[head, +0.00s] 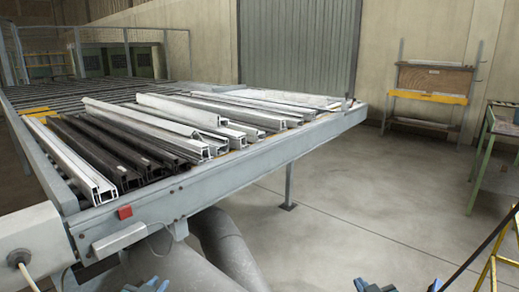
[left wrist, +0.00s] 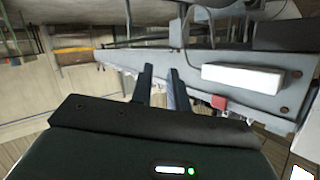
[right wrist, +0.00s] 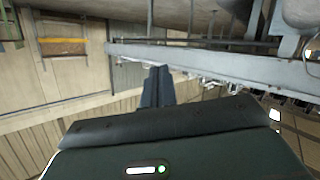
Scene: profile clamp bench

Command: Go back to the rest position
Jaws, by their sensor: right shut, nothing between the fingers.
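My left gripper (head: 150,285) shows only as a small blue tip at the bottom edge of the head view, below the front of the bench. In the left wrist view its two fingers (left wrist: 163,82) stand apart with a gap between them, open and empty. My right gripper (head: 376,286) shows at the bottom edge of the head view, over the floor right of the bench. In the right wrist view its fingers (right wrist: 157,84) are together, shut and empty. Both grippers appear clear of the bench. Most of both grippers is outside the head view.
The grey bench frame (head: 225,178) carries several white and dark profiles (head: 105,150). A red button (head: 125,212) is on its front rail. Open floor (head: 330,210) lies to the right. A green table (head: 490,150) and a yellow ladder (head: 492,265) stand at the far right.

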